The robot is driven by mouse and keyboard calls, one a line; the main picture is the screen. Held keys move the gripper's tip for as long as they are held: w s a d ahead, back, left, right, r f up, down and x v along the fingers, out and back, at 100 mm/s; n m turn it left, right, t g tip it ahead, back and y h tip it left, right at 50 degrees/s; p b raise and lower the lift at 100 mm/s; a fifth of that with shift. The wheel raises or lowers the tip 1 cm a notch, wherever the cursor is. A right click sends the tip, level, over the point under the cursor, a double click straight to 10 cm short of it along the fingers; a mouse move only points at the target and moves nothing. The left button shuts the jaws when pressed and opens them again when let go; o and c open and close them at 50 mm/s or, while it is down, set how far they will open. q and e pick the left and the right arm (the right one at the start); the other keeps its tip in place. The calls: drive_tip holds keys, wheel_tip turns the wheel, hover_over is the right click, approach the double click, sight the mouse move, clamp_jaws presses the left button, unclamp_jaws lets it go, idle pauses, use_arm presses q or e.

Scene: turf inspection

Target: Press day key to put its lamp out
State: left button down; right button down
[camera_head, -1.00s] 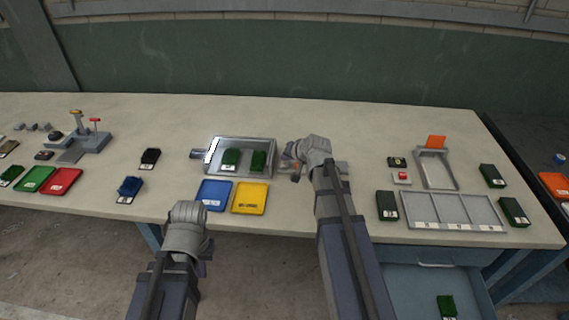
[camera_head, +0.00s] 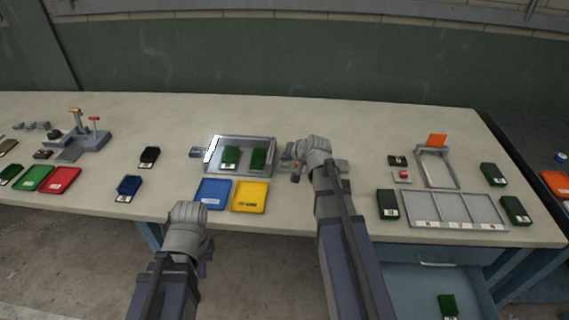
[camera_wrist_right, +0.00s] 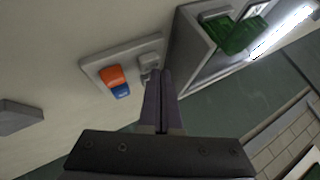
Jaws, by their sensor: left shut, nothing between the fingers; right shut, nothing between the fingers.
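A low grey panel (camera_wrist_right: 98,62) shows in the right wrist view, with an orange block (camera_wrist_right: 111,75), a small blue block (camera_wrist_right: 121,91) beside it and a grey key-like piece (camera_wrist_right: 150,66) at its right end. I cannot read which is the day key or tell whether a lamp is lit. My right gripper (camera_wrist_right: 162,74) is shut and empty, its tips at or just over the grey piece; contact cannot be told. In the head view my right gripper (camera_head: 296,172) largely covers the panel. My left gripper (camera_head: 206,252) is shut and empty before the table's front edge.
A grey open box (camera_head: 240,142) with green turf pieces stands left of my right gripper. Blue (camera_head: 213,194) and yellow (camera_head: 250,197) trays lie in front of it. A divided grey tray (camera_head: 455,208) and a red button (camera_head: 403,174) are at right.

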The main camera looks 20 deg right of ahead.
sight(286, 164)
drive_tip(key=shift+f, duration=0.3)
idle(0.6)
drive_tip(key=shift+r, duration=0.1)
drive_tip(key=shift+r+p, duration=0.55)
drive_tip(key=shift+r, duration=0.1)
wheel_tip(286, 164, up, 6)
drive_tip(key=p, duration=0.6)
